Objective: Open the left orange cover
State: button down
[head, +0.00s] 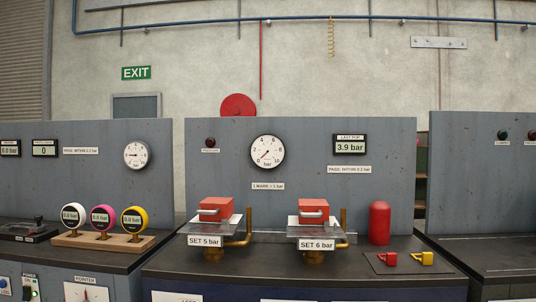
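The left orange cover (222,206) is a boxy red-orange block with a pale handle on its front. A matching right orange cover (317,209) with the same kind of handle sits over the "SET 6 bar" label (316,245). Both covers look closed, and what lies under them is hidden. My gripper is not in this view.
A red cylinder (379,223) stands right of the covers, with red and yellow padlock-like pieces (424,259) in front. Brass pipes (249,226) rise beside each cover. Three round gauges (102,217) stand at left. A grey panel (220,150) backs the dark bench (240,276).

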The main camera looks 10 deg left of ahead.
aim_at(215, 210)
jog(key=i+u, duration=0.15)
jog(key=i, duration=0.8)
